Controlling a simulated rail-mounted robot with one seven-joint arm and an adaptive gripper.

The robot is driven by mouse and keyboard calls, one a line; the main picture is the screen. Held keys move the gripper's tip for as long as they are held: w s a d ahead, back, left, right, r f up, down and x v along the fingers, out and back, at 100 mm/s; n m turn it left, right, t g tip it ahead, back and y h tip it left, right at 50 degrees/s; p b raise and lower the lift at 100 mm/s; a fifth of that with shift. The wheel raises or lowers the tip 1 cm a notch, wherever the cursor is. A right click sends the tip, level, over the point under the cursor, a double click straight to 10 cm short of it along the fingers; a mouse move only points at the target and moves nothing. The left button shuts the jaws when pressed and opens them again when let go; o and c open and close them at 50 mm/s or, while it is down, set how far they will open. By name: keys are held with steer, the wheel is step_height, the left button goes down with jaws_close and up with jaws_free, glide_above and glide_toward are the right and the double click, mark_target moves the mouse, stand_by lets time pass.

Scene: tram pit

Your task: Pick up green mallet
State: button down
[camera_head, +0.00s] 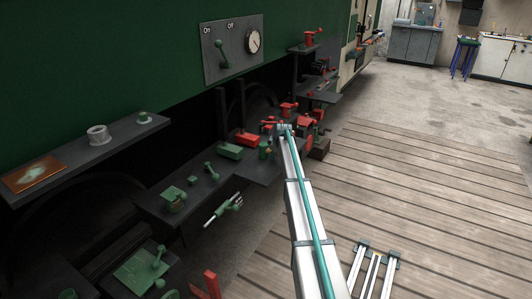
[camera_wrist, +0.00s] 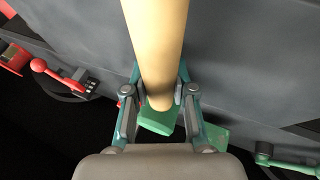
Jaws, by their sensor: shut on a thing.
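The green mallet shows in the wrist view with a tan handle (camera_wrist: 156,45) and a green head (camera_wrist: 158,120). The handle runs from the top edge down between the fingers, and the head lies below it. My gripper (camera_wrist: 160,92) is shut on the mallet, one finger at each side of the handle. Whether the mallet touches the dark shelf cannot be told. In the head view my arm reaches to the far end of the shelf (camera_head: 150,207), and my gripper and the mallet are too small and covered to make out clearly.
A red block (camera_head: 248,139) and a green block (camera_head: 230,152) lie near my arm's end. Several green and red fittings stand along the shelves. A control panel (camera_head: 233,48) hangs on the green wall.

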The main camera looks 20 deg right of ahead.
steer(key=shift+a, duration=0.1)
steer(key=shift+r, duration=0.45)
step_height(320, 180, up, 2)
steer(key=shift+r, duration=0.1)
steer(key=s+a+r+b, duration=0.2)
steer(key=s+a+r, duration=0.3)
steer(key=s+r, duration=0.5)
steer(key=s, duration=0.3)
steer(key=shift+r, duration=0.2)
steer(key=c, duration=1.7)
jaws_free()
jaws_close()
